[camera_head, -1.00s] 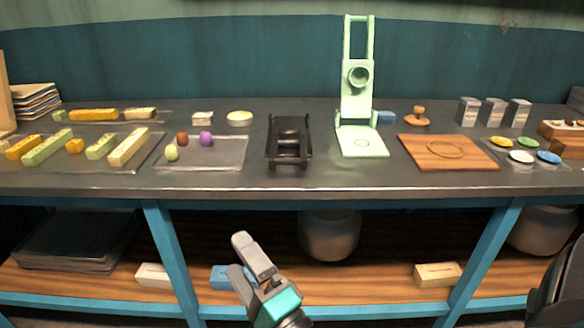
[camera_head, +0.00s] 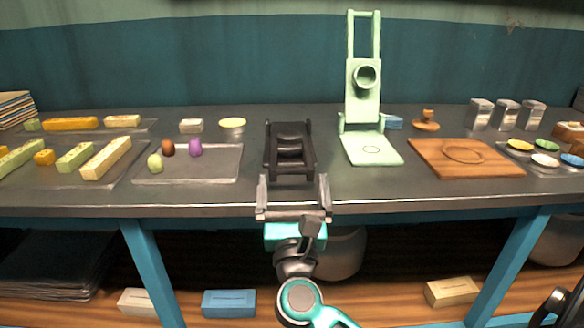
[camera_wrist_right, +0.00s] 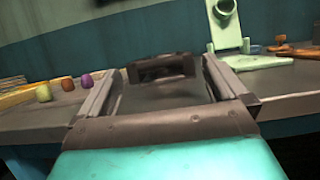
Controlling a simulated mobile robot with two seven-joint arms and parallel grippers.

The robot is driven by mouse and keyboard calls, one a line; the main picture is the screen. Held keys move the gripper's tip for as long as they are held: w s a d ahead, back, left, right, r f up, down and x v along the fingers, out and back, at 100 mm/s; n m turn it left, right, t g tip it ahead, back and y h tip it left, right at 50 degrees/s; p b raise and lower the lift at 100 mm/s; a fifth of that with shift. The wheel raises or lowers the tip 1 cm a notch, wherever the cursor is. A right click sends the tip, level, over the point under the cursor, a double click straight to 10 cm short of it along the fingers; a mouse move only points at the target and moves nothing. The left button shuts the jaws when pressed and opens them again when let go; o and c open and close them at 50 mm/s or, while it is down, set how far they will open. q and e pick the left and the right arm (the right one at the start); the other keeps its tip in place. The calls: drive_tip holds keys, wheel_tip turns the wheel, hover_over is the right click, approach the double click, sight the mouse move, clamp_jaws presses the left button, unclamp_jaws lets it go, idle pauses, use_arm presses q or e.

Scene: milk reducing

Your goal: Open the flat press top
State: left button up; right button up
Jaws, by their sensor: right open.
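A small black press-like device (camera_head: 290,150) stands on the dark counter, near its front edge. Its top frame lies low over its base and looks shut. It also shows, dark and small, between the fingers in the right wrist view (camera_wrist_right: 160,69). A pale green press (camera_head: 362,100) stands to its right with its upper part raised upright above a flat base. My right gripper (camera_head: 293,190) is open and empty, just in front of the black device, with its fingers apart to either side. I see no contact.
A tray (camera_head: 226,172) with small coloured pieces lies left of the black device. A wooden board (camera_head: 490,168) lies right of the green press. The counter's front edge (camera_head: 420,202) runs close under my right gripper. A lower shelf holds boxes.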

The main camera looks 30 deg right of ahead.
sight(292, 174)
drive_tip(key=shift+x, duration=2.05)
drive_tip(key=shift+c, duration=0.3)
drive_tip(key=c, duration=1.1)
